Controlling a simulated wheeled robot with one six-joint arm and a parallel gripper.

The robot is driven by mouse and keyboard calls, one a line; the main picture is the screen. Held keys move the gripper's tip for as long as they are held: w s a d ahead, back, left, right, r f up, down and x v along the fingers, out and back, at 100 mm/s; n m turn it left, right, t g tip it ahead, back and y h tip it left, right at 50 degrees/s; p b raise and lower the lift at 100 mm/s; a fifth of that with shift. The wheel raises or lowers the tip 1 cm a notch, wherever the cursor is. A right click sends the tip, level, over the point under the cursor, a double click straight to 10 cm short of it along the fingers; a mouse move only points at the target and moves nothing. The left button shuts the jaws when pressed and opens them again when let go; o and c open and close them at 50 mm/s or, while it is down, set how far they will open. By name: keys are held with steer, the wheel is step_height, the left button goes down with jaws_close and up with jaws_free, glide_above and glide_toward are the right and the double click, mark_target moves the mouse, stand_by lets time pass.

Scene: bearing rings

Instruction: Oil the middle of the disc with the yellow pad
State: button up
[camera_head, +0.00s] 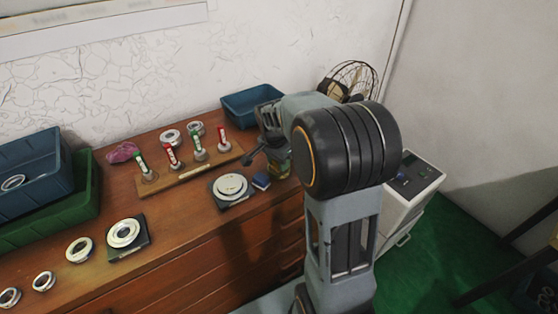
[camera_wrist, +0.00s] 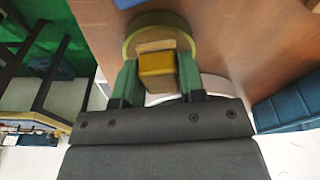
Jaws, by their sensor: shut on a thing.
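My gripper (camera_wrist: 158,74) is shut on the yellow pad (camera_wrist: 157,63), a small block held between its green fingers. A round olive-yellow dish or ring (camera_wrist: 181,26) lies just beyond the pad in the wrist view; whether the pad touches it I cannot tell. In the head view my gripper (camera_head: 277,158) is low over the right part of the table, and the pad is hard to make out there. A pale disc (camera_head: 231,186) lies on a dark square plate, left of my gripper. Its middle is clear of the pad.
A blue block (camera_head: 261,181) sits between the disc and my gripper. A wooden rack (camera_head: 190,173) with several red and green upright tools stands behind the disc. A blue bin (camera_head: 247,105) is at the back. Rings (camera_head: 79,249) and a ring on a plate (camera_head: 124,233) lie left.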

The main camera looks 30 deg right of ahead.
steer(key=shift+r+p, duration=2.7)
steer(key=shift+r, duration=0.75)
